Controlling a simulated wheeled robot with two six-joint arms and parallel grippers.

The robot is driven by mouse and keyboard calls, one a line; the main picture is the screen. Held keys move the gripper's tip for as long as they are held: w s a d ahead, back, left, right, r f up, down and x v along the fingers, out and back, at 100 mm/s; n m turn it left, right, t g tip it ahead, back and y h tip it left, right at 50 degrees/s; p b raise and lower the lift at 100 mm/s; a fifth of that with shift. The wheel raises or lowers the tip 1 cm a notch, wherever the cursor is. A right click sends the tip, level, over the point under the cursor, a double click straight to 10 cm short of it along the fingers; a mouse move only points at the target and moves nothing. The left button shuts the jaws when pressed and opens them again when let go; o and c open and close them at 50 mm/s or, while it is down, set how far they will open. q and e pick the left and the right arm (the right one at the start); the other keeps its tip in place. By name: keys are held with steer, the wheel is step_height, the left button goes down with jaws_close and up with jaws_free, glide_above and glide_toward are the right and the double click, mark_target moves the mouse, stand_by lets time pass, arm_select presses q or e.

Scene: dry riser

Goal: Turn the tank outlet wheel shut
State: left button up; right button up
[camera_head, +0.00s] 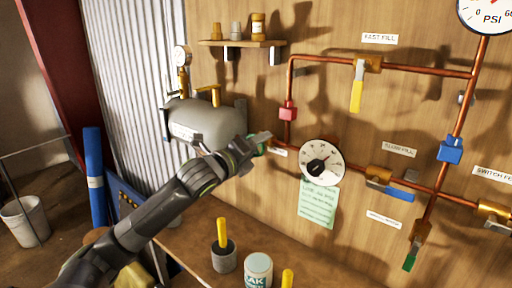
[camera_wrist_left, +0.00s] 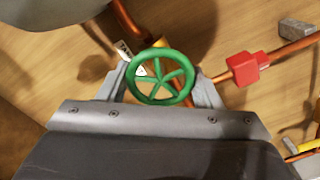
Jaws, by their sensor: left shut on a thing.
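The tank outlet wheel is a green spoked handwheel (camera_wrist_left: 160,76); in the left wrist view it sits between the two fingers of my left gripper (camera_wrist_left: 162,88). A white triangle mark shows on its upper left. In the head view the left gripper (camera_head: 262,140) is at the wheel, beside the grey tank (camera_head: 205,122), and mostly hides it; only a bit of green shows. The gripper is shut on the wheel. My right gripper is in neither view.
A red pipe fitting (camera_wrist_left: 248,68) is close to the right of the wheel. A dial gauge (camera_head: 321,163), a yellow-handled valve (camera_head: 357,88) and a blue-handled valve (camera_head: 388,188) are on the wall to the right. Cups and a can (camera_head: 258,268) stand on the bench below.

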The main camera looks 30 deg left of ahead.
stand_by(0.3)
arm_select(q)
steer(key=o, duration=1)
steer(key=shift+c, duration=0.2)
steer(key=shift+s, duration=0.1)
steer(key=s+a+p, duration=0.1)
steer(key=s+p, duration=0.7)
steer(key=s, duration=0.9)
steer(key=shift+a, duration=0.15)
